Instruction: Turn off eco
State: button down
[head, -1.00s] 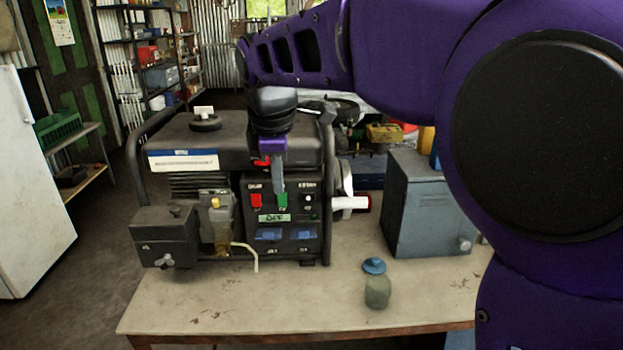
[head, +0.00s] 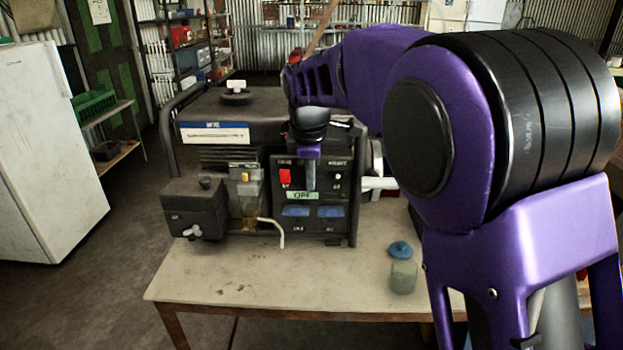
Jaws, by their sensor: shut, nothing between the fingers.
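A black portable generator (head: 245,135) stands on the table. The printing above the switches is too small to read surely. My gripper (head: 310,187) points down in front of the panel, just right of the red switch, with its fingers shut and empty. It hides the middle of the switch row; I cannot tell whether it touches the panel.
A glass jar (head: 403,277) with a blue lid (head: 400,249) stands on the table (head: 240,285) right of the generator. A white fridge (head: 45,150) stands left. The table's front strip is mostly clear.

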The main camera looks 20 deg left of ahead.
jog(key=shift+w+f+p, duration=0.2)
jog(key=shift+f+p, duration=0.2)
jog(key=shift+p, duration=0.25)
jog(key=shift+r, duration=0.1)
jog(key=shift+r+p, duration=0.75)
jog(key=shift+p, duration=0.05)
